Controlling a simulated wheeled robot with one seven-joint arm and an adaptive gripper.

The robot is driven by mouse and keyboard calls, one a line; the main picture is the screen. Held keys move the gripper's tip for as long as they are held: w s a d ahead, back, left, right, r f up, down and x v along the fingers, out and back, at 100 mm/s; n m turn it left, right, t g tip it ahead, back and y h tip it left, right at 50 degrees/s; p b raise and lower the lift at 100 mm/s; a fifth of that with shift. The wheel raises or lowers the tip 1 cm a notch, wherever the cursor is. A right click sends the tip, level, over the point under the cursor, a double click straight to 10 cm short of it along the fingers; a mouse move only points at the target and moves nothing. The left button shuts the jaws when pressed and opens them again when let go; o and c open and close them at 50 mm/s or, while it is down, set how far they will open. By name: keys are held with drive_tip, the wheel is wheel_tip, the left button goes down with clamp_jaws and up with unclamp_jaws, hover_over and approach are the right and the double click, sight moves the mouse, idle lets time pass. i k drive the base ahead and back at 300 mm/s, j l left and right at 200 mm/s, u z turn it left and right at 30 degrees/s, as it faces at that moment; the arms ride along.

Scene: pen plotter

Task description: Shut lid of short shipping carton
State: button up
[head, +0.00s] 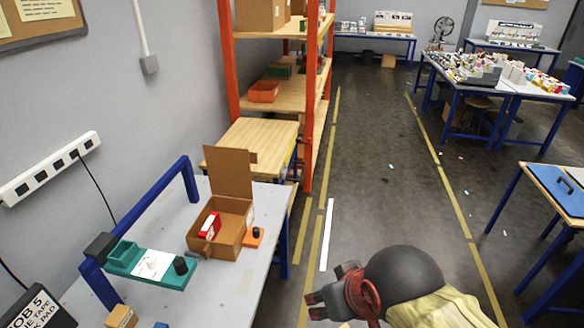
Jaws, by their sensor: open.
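A short brown shipping carton (230,235) stands on the grey table at the left. Its lid (229,173) is raised upright at the back, with a small flap sticking out to the right. A red and white item (210,225) lies inside the carton. My gripper (318,304) is at the bottom centre, right of the table and apart from the carton. Its fingers point left, and it is open with nothing seen between them.
A teal plotter (150,264) with a dark knob stands left of the carton. A small orange thing (253,237) touches or nearly touches the carton's right side. A blue frame (140,213) rises behind the plotter. Orange shelving (310,100) stands beyond.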

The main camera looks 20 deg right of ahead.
sight(229, 170)
drive_tip(key=i+l, duration=0.1)
drive_tip(key=i, duration=0.5)
drive_tip(key=i+l+u, duration=0.1)
drive_tip(key=i, duration=0.55)
drive_tip(key=i+l, duration=0.2)
drive_tip(key=i, duration=0.4)
